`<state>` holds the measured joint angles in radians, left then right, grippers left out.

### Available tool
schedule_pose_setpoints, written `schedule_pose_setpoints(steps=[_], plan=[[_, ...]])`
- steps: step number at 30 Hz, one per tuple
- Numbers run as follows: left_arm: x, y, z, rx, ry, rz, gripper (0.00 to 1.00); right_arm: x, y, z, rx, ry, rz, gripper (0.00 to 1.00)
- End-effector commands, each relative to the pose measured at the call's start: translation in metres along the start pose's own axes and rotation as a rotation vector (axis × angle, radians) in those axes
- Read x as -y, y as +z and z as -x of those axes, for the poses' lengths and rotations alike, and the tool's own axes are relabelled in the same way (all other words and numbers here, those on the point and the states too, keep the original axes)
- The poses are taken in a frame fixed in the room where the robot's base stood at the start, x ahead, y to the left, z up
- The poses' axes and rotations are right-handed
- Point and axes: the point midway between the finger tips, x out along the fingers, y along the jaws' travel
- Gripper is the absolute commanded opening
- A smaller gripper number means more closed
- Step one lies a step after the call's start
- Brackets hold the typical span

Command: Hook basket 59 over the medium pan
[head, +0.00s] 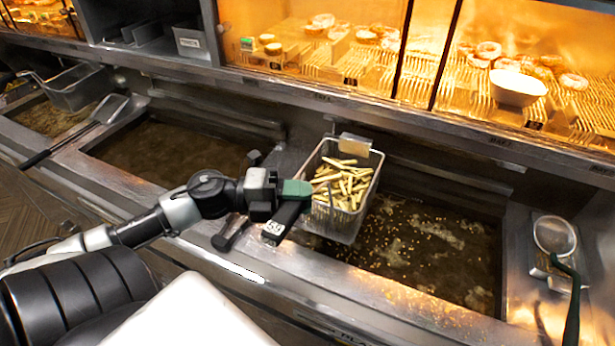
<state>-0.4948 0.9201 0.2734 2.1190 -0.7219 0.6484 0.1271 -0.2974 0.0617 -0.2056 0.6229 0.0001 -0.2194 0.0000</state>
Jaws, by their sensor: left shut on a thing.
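A wire basket (366,200) full of pale fries (343,184) is over the left end of the right-hand oil pan (430,245), a small plate on its back rim. I cannot read a number on it. My left gripper (289,206) is at the basket's left side, shut on its handle, most of which the jaws hide. A dark handle end (231,233) sticks out below my wrist. Whether the basket hangs on the rim or only from my gripper, I cannot tell. The oil has crumbs and foam. My right gripper is out of view.
Another oil pan (165,152) is left of the basket, and a further one (45,117) is at far left with an empty basket (78,88) above it. A skimmer (555,236) lies at the right. A lit food shelf (380,60) runs behind.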

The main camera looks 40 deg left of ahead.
Motion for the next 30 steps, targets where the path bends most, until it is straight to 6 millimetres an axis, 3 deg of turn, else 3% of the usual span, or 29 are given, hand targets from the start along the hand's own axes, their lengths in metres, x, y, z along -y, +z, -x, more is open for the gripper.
schedule_pose_setpoints(steps=[5,12,30], plan=[[0.001,0.003,-0.001,0.000,-0.001,-0.007,0.00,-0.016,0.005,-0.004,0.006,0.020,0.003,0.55],[0.000,0.027,-0.011,0.001,-0.001,-0.011,0.00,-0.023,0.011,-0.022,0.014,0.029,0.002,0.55],[0.006,0.092,-0.039,0.003,-0.003,-0.009,0.00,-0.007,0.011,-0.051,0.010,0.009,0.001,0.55]])
